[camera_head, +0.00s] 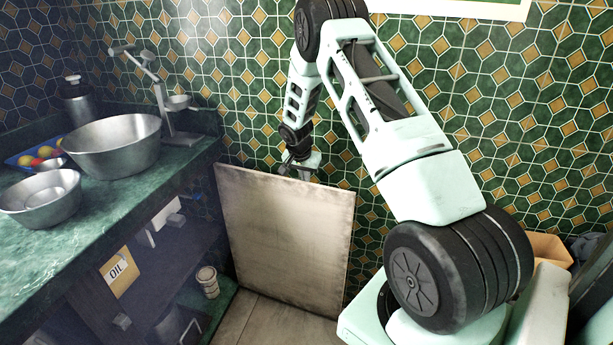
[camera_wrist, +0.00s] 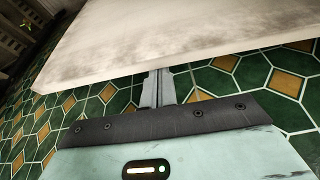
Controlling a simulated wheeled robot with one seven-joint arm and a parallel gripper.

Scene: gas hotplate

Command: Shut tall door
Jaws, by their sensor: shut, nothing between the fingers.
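The tall door (camera_head: 283,240) is a pale, stained panel standing open, swung out from the cabinet under the counter. Its inner face shows in the head view. In the wrist view the door (camera_wrist: 180,35) fills the upper part as a wide pale slab. My gripper (camera_wrist: 158,75) is shut and empty, its fingertips close to the door's edge; I cannot tell whether they touch.
The open cabinet (camera_head: 165,270) holds an oil packet (camera_head: 118,272) and a small jar (camera_head: 208,281). Metal bowls (camera_head: 112,145) and a scale-like stand (camera_head: 165,100) are on the green counter (camera_head: 95,205). A tiled wall (camera_head: 540,150) stands behind the door and my arm.

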